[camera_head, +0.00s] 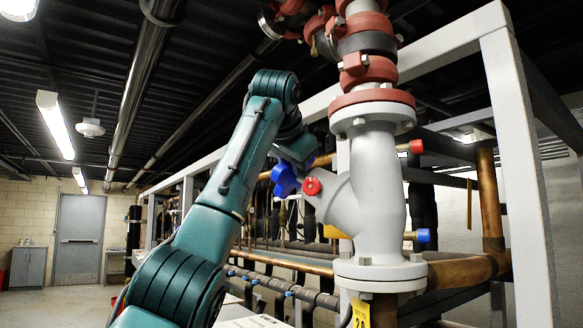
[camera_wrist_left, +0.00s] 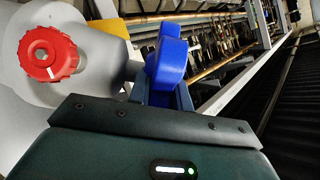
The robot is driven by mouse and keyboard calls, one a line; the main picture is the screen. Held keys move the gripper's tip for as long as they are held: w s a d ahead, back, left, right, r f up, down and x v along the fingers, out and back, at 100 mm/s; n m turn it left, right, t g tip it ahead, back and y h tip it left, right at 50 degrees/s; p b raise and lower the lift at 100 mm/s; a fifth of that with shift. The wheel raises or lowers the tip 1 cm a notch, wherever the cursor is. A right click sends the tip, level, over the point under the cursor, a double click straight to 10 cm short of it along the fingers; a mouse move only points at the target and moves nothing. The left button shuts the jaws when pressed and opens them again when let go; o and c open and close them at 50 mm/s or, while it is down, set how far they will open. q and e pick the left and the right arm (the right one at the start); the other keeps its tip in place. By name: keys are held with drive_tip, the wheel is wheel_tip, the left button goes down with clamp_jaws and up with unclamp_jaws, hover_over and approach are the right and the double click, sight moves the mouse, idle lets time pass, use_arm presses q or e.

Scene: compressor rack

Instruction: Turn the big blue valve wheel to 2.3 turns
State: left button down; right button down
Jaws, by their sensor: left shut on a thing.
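The big blue valve wheel (camera_head: 284,180) sits at the left side of the grey valve body (camera_head: 376,190). It also shows in the left wrist view as a lobed blue piece (camera_wrist_left: 168,57), seen edge-on. My left gripper (camera_head: 294,166) reaches it from above at the end of my green arm. In the left wrist view its fingers (camera_wrist_left: 165,95) are shut on the wheel's rim. Part of the wheel and most of the fingers are hidden behind the gripper's housing. My right gripper is in neither view.
A small red knob (camera_head: 312,186) sits just right of the wheel. A red-capped stem (camera_head: 416,146) and a blue-capped stem (camera_head: 423,236) stick out on the valve's right. White frame posts (camera_head: 520,170) and copper pipes (camera_head: 465,271) surround it. The left floor is open.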

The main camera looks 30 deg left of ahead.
use_arm(q)
drive_tip(key=c, duration=1.3)
unclamp_jaws()
drive_tip(key=shift+s+d+r, duration=0.2)
drive_tip(key=shift+s, duration=0.2)
drive_tip(key=b+v, duration=0.2)
drive_tip(key=v, duration=1)
drive_tip(key=shift+s, duration=0.1)
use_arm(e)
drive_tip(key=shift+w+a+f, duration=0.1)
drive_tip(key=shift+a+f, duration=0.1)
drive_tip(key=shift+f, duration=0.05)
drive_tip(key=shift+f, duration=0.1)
